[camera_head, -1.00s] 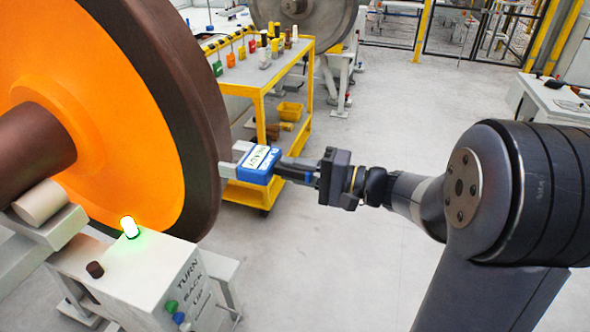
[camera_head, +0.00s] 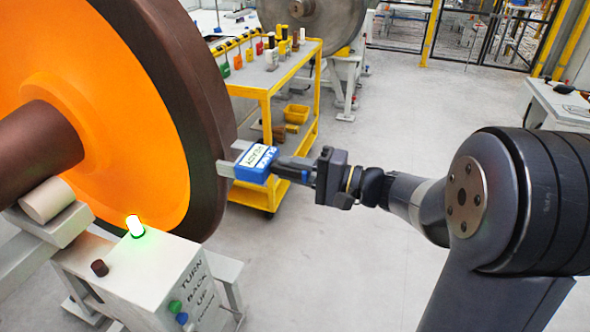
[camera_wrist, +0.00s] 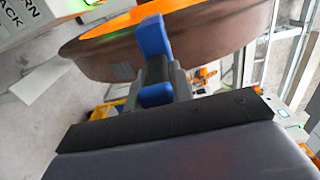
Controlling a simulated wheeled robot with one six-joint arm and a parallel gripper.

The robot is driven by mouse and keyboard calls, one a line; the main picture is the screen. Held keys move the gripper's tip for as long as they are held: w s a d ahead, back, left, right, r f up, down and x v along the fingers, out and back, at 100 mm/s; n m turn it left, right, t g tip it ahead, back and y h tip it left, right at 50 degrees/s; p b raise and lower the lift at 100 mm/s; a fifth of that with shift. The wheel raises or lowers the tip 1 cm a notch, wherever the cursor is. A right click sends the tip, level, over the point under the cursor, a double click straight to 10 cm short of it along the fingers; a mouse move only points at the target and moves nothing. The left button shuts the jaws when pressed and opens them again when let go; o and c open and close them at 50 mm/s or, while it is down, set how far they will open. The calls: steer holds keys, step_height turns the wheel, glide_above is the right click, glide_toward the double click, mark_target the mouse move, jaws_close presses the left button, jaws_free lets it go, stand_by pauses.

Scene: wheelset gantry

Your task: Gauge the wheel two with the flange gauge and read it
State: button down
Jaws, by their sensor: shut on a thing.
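A large wheel (camera_head: 130,110) with an orange face and a dark brown rim fills the left of the head view. Its rim (camera_wrist: 215,50) also shows in the wrist view. My gripper (camera_head: 290,170) is shut on the flange gauge (camera_head: 255,163), a blue block with a white label and a grey end. The grey end is at the wheel's rim edge; I cannot tell whether it touches. The label's wording is too small to read surely. In the wrist view the blue gauge (camera_wrist: 152,38) stands between my fingers, in front of the rim.
A grey control box (camera_head: 150,270) with a glowing green-white lamp (camera_head: 135,226), a dark knob and coloured buttons stands before the wheel. A yellow trolley (camera_head: 262,98) with several coloured items stands behind the gauge. Another wheel (camera_head: 315,22) is farther back. The floor at centre is clear.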

steer(key=shift+b+x, duration=0.4)
steer(key=shift+x, duration=0.95)
stand_by(0.8)
steer(key=b+v, duration=0.1)
steer(key=v, duration=0.8)
steer(key=shift+b, duration=0.3)
stand_by(0.5)
steer(key=w+d+f+m+t+h, duration=0.2)
steer(key=d+f+m+t+h, duration=0.1)
steer(key=f, duration=0.5)
steer(key=w+d+f+m+t+h, duration=0.2)
steer(key=d+f+m+t+h, duration=0.1)
steer(key=f, duration=0.5)
steer(key=w+d+f+m+t+h, duration=0.2)
steer(key=d+f+t+h, duration=0.15)
steer(key=f, duration=0.55)
step_height(320, 180, up, 9)
steer(key=y+p, duration=0.1)
steer(key=p, duration=1.3)
steer(key=shift+w, duration=0.2)
